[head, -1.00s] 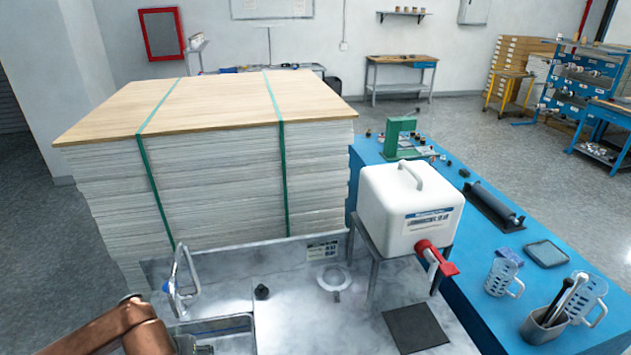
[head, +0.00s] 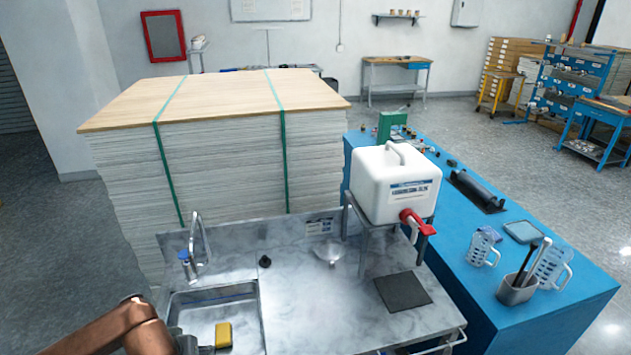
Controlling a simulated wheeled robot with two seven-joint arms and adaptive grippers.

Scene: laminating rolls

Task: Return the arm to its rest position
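My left arm (head: 115,330) comes in at the lower left, beside the sink. Only its copper-coloured links and a dark part near the bottom edge show, and its fingers cannot be made out. My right arm and gripper are out of view. The metal sink (head: 212,312) has a tap (head: 200,240) at its back, and a yellow sponge (head: 223,335) lies in the basin.
A white canister (head: 395,185) with a red tap (head: 417,222) stands on a metal stand over the marble counter (head: 310,300). A dark square mat (head: 402,292) lies on the counter. The blue table (head: 560,290) holds measuring jugs (head: 483,247) and a tool cup (head: 517,290). A strapped stack (head: 225,165) stands behind.

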